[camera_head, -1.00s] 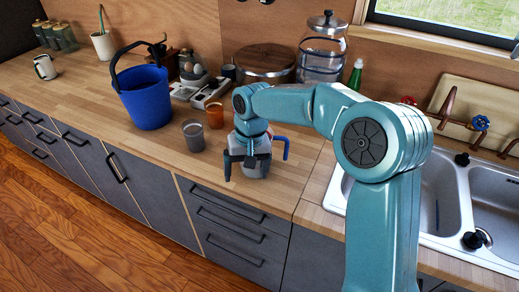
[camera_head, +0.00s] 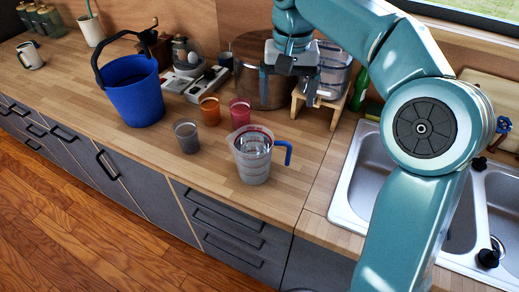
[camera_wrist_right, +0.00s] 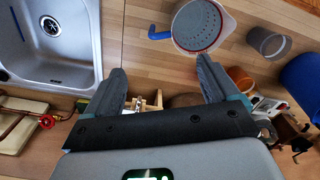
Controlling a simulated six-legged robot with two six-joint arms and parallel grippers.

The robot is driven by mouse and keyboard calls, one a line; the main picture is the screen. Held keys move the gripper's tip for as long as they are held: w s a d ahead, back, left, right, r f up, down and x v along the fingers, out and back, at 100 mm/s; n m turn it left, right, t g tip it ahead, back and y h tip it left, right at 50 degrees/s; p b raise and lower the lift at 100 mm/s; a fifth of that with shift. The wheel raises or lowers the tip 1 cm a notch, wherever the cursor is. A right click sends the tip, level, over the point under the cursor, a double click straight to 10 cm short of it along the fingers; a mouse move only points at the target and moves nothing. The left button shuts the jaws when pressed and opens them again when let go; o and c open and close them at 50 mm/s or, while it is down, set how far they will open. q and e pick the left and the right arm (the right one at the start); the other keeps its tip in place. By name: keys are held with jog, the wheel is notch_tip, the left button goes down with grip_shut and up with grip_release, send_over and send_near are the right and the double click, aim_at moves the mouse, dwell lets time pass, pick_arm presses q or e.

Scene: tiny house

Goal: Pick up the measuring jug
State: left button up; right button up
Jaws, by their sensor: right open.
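The measuring jug (camera_head: 254,165) stands upright on the wooden counter, clear with a red rim line and a blue handle on its right. In the right wrist view the jug (camera_wrist_right: 198,26) is at the top, with its handle to the left. My right gripper (camera_head: 290,86) is open and empty, raised above and behind the jug, apart from it. Its two fingers (camera_wrist_right: 162,75) are spread wide in the wrist view, with nothing between them. My left gripper is not in view.
A grey cup (camera_head: 187,138), an orange cup (camera_head: 210,112) and a pink cup (camera_head: 240,113) stand left of and behind the jug. A blue bucket (camera_head: 136,98) is farther left. The sink (camera_head: 358,188) is at right. The counter in front of the jug is clear.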

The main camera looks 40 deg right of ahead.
jog(key=b, duration=0.2)
send_over(281, 145)
notch_tip(281, 145, down, 10)
jog(key=shift+d+f, duration=0.1)
jog(key=shift+d, duration=0.05)
jog(key=shift+f, duration=0.5)
jog(key=f, duration=0.5)
jog(key=shift+w+d, duration=0.15)
jog(key=shift+w, duration=0.05)
jog(key=shift+s+r, duration=0.1)
grip_shut()
